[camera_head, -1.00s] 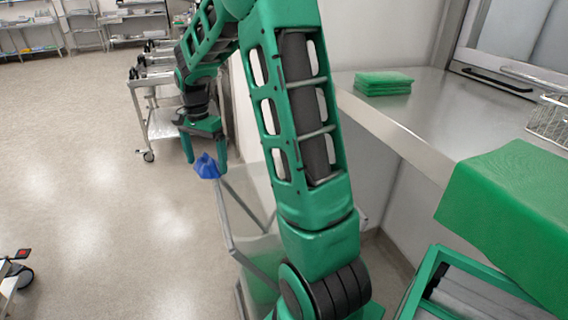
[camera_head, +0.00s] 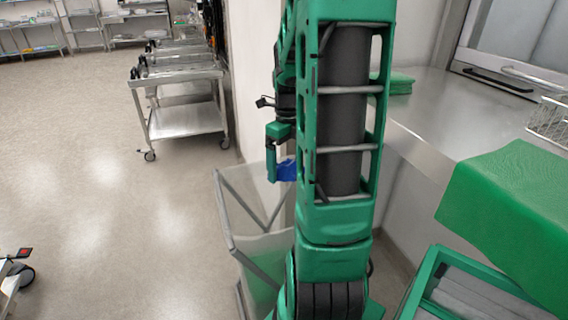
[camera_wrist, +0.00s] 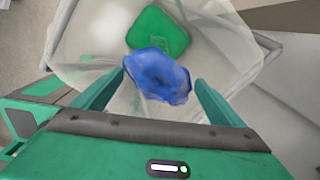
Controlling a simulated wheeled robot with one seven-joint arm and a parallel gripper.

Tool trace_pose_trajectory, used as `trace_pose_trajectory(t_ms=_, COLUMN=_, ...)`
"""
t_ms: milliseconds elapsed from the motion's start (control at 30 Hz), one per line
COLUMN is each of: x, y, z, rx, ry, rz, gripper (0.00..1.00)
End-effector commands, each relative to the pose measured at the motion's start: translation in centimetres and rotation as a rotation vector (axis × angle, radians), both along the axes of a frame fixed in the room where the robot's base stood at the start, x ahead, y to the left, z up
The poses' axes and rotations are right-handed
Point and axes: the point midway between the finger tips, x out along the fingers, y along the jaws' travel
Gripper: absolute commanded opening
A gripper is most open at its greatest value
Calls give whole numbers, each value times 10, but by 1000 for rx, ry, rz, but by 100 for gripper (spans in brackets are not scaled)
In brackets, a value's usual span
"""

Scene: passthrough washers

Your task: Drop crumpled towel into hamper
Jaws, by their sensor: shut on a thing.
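The crumpled blue towel (camera_wrist: 160,77) is held between the two fingers of my gripper (camera_wrist: 158,92) in the wrist view. In the head view the blue towel (camera_head: 286,171) shows beside my gripper finger, partly hidden by my arm. The hamper (camera_head: 262,238) is a translucent bag on a grey metal frame, partly hidden by my arm. In the wrist view the towel is above the open hamper (camera_wrist: 85,50). A green cloth-like item (camera_wrist: 158,31) lies inside the hamper.
A steel counter (camera_head: 450,115) with folded green cloths (camera_head: 400,84) stands at right. A green block-like surface (camera_head: 515,205) is at near right. A metal cart (camera_head: 182,115) stands beyond the hamper. The floor (camera_head: 100,220) at left is mostly clear.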

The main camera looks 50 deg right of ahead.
Motion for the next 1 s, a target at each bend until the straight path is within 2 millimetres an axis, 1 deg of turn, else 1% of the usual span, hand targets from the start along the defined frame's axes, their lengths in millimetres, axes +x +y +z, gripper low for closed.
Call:
trace_pose_trajectory(t_ms=167, x=-1, y=0, z=-12, rx=2, ry=1, rz=-9, gripper=68)
trace_pose_trajectory(t_ms=400, x=-1, y=0, z=-39, rx=2, ry=2, rz=-8, gripper=68)
trace_pose_trajectory(t_ms=600, x=-1, y=0, z=-54, rx=1, ry=2, rz=-7, gripper=68)
trace_pose_trajectory(t_ms=767, x=-1, y=0, z=-59, rx=0, ry=0, rz=-6, gripper=68)
trace_pose_trajectory(t_ms=1000, x=-1, y=0, z=-59, rx=0, ry=0, rz=-5, gripper=68)
